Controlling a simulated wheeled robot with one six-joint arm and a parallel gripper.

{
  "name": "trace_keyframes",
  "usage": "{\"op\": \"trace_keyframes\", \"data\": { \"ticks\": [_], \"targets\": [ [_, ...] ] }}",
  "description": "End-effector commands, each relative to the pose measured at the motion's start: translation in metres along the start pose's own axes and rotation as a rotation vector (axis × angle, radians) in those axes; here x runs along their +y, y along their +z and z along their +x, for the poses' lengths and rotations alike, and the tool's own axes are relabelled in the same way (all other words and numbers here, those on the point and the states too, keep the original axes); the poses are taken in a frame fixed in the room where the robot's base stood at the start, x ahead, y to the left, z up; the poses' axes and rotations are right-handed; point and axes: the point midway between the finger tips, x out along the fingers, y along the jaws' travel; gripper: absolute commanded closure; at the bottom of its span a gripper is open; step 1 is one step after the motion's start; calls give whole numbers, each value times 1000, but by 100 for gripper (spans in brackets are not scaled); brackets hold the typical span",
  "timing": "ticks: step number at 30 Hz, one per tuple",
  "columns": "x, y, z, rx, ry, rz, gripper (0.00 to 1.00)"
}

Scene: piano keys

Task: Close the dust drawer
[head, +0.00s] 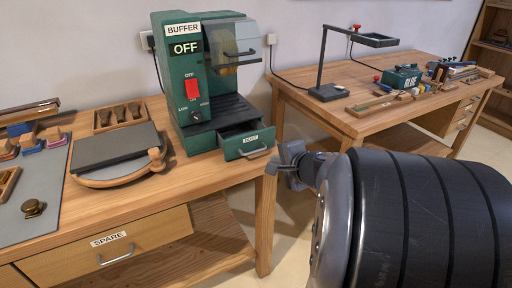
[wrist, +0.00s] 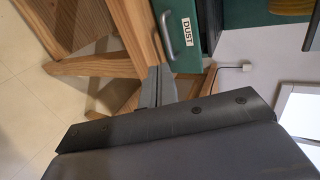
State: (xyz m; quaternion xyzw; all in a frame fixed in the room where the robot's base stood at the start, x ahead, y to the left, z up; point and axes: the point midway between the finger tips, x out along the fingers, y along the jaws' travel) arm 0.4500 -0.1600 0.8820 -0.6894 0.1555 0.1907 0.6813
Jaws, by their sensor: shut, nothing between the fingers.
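The green dust drawer (head: 247,145) is at the base of the green buffer machine (head: 190,95) and stands pulled out toward the front, with a "DUST" label and a grey bar handle. Its inside shows dark in the head view. In the wrist view the drawer front (wrist: 182,32) and its handle are at the top. My gripper (head: 272,165) is just in front of and below the drawer's right end in the head view. In the wrist view its fingers (wrist: 160,80) are shut and empty, close to the handle; I cannot tell whether they touch it.
The buffer shows "OFF" and stands on a wooden bench (head: 170,180) with a closed "SPARE" drawer (head: 110,245). A grey board with a wooden rim (head: 118,155) lies to its left. A second bench (head: 390,75) with a lamp stands right, with a floor gap between the benches.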

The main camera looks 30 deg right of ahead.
Motion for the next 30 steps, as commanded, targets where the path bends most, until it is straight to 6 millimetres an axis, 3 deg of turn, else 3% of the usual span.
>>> {"op": "trace_keyframes", "data": {
  "ticks": [6, 12, 18, 30],
  "targets": [
    [3, 1, 46, -4, 3, -1, 100],
    [-6, 1, 73, -2, 1, -2, 100],
    [-11, 0, 86, 0, 0, -1, 100],
    [-12, 0, 88, 0, 0, -2, 100]
  ]
}}
